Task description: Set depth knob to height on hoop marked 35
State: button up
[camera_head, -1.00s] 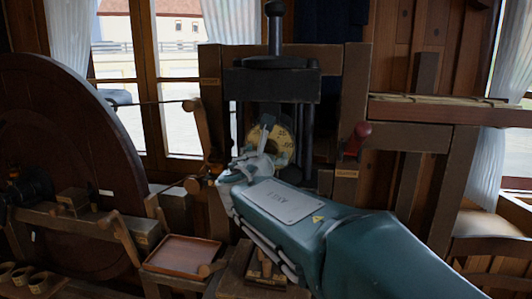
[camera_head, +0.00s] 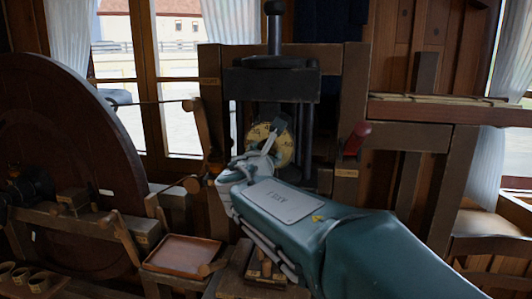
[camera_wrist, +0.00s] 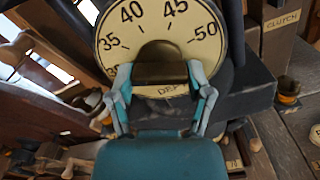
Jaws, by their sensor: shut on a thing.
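The depth knob (camera_wrist: 160,68) is a dark brown block in front of a pale round dial, the hoop (camera_wrist: 118,55). In the wrist view the hoop shows 35, 40, 45 and 50 around its upper half, with partly covered lettering below. The 35 is at the upper left. My gripper (camera_wrist: 160,76) has a finger on each side of the knob and is shut on it. In the head view the hoop (camera_head: 286,147) is partly hidden behind my gripper (camera_head: 268,136). I cannot make out a pointer on the knob.
A red-handled lever (camera_head: 355,138) stands right of the dial. A CLUTCH label (camera_wrist: 282,20) is at the upper right in the wrist view. A big dark wheel (camera_head: 70,150) is at the left. A shallow wooden tray (camera_head: 181,253) lies low in front.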

jog(key=m, duration=0.4)
jog(key=shift+a+m, duration=0.1)
jog(key=shift+m, duration=0.3)
dwell(0.4)
jog(key=o, duration=1.1)
jog(key=shift+o, duration=0.2)
jog(key=s+a, duration=0.2)
jog(key=s, duration=0.9)
jog(key=shift+s+a, duration=0.25)
jog(key=shift+s, duration=0.1)
